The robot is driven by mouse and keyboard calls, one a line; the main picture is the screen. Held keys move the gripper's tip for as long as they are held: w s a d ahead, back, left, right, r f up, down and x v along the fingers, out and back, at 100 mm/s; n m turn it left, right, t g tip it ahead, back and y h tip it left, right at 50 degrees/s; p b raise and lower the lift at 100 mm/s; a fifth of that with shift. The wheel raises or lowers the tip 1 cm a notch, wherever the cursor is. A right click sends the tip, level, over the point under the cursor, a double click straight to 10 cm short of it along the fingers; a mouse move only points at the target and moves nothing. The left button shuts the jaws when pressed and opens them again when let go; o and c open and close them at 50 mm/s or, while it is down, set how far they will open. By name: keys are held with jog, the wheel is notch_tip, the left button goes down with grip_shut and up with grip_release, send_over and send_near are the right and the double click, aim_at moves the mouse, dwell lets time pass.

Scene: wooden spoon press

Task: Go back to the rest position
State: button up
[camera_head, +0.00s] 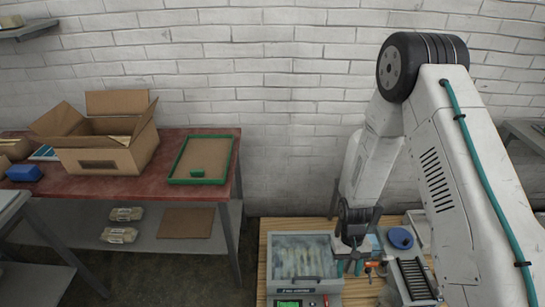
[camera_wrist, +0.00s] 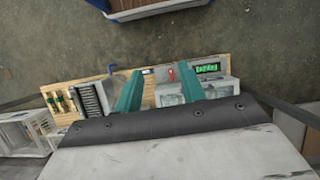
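My gripper (camera_head: 349,268) hangs over the wooden worktop (camera_head: 354,292), just right of the grey press machine (camera_head: 303,262) with its clear lid down. In the wrist view my gripper (camera_wrist: 159,74) has its two teal fingers spread apart, with no held object visible between them. The press's green display (camera_wrist: 208,68) shows to the right of the fingers there. The gap between the fingertips and the worktop is hard to judge.
Right of my gripper are a blue round item (camera_head: 400,238), a small orange part (camera_head: 371,265) and a dark slotted rack (camera_head: 415,279). A red table (camera_head: 110,191) at left bears an open cardboard box (camera_head: 102,158) and a green-rimmed tray (camera_head: 178,181). Floor between is clear.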

jog(key=s+d+r, duration=0.1)
jog(key=s+r, duration=0.2)
jog(key=r, duration=2.3)
jog(key=s+d+r+t, duration=0.1)
jog(key=s+r+t, duration=0.2)
jog(key=s+r, duration=0.4)
jog(key=s+r+t, duration=0.3)
jog(key=s+r, duration=0.4)
jog(key=r, duration=0.8)
jog(key=shift+s+d, duration=0.15)
jog(key=shift+d, duration=0.25)
